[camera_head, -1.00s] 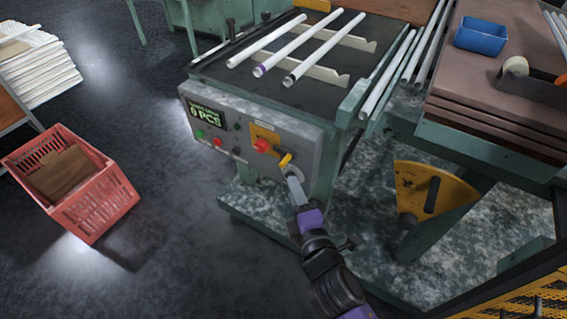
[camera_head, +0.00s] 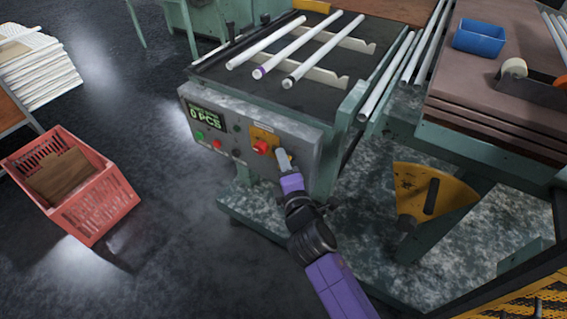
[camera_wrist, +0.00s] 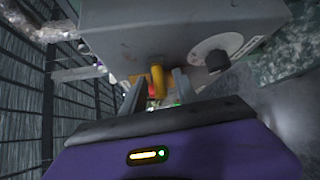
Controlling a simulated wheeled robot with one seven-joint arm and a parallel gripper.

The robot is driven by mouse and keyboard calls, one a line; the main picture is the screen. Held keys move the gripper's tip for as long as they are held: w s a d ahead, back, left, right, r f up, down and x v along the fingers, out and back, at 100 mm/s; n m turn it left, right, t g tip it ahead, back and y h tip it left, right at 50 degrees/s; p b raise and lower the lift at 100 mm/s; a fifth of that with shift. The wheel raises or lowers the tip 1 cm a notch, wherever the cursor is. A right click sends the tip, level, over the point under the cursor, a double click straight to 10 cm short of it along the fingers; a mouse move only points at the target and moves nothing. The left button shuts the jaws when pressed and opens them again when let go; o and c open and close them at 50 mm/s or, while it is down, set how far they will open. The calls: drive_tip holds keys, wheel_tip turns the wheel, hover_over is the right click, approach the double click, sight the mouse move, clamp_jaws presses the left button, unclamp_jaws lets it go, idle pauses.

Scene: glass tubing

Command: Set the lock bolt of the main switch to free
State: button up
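The main switch, a red knob (camera_head: 261,147) on a yellow plate, sits on the right part of the grey control panel (camera_head: 225,122). The lock bolt, a yellow handle (camera_wrist: 157,80), shows between my fingers in the wrist view. In the head view my gripper mostly hides it. My gripper (camera_head: 282,158) is at the panel's front, just right of the red knob. In the wrist view my gripper (camera_wrist: 157,92) has its two fingers apart, one on each side of the yellow handle. I cannot tell whether either finger touches it, nor which position the bolt is in.
A round grey dial with a black knob (camera_wrist: 217,60) sits close right of my fingers in the wrist view. Green and red buttons (camera_head: 199,135) and a counter display lie further left on the panel. A red crate (camera_head: 75,190) stands on the floor at left.

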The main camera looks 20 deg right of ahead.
clamp_jaws()
drive_tip(key=shift+f, duration=0.1)
